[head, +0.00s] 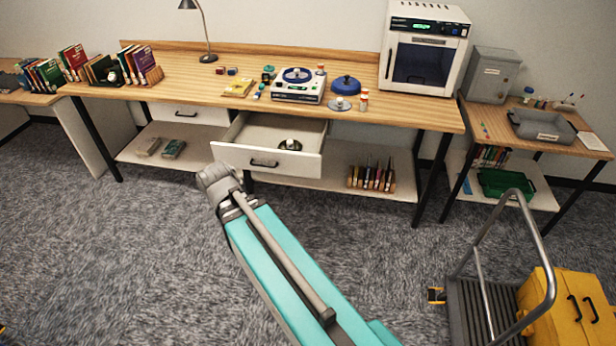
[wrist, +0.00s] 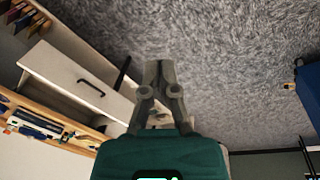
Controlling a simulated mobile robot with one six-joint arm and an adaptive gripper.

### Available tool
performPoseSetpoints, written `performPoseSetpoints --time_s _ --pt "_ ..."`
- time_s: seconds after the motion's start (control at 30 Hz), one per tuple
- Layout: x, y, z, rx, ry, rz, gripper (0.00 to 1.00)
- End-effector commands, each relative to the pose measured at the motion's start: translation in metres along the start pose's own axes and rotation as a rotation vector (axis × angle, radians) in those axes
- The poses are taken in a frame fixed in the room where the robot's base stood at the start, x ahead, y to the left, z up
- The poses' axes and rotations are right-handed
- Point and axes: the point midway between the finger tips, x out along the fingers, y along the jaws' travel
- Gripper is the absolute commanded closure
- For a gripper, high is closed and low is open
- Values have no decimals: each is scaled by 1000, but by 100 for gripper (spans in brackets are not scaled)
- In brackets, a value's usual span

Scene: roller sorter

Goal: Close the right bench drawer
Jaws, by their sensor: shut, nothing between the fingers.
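The right bench drawer (head: 236,156) is pulled out under the wooden bench top, with a dark handle (head: 264,164) on its white front. A small round metallic item (head: 290,144) lies inside. In the wrist view the drawer front (wrist: 68,74) slants across the left side. My gripper (wrist: 160,66) is shut and empty at the middle of the wrist view, to the right of the drawer handle (wrist: 91,88). Carpet shows beyond its fingertips, and I see no clear contact with the drawer. In the head view my arm reaches close to the drawer's left front corner, and the fingers are hidden.
The left drawer (head: 188,113) is flush under the bench. A cart (head: 470,310) with a yellow case (head: 566,312) stands at the right. The carpet in front of the bench is mostly clear.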

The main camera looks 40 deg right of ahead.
Motion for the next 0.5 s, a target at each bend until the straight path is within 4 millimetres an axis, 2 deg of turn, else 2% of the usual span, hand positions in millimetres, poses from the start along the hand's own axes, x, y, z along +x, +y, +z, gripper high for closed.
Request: performPoseSetpoints --time_s 0.03,0.1,0.5 --pt "20 8 -4 -21 15 32 100" --pt "35 22 -9 -60 37 84 100" --pt "105 106 -34 -329 101 413 100"
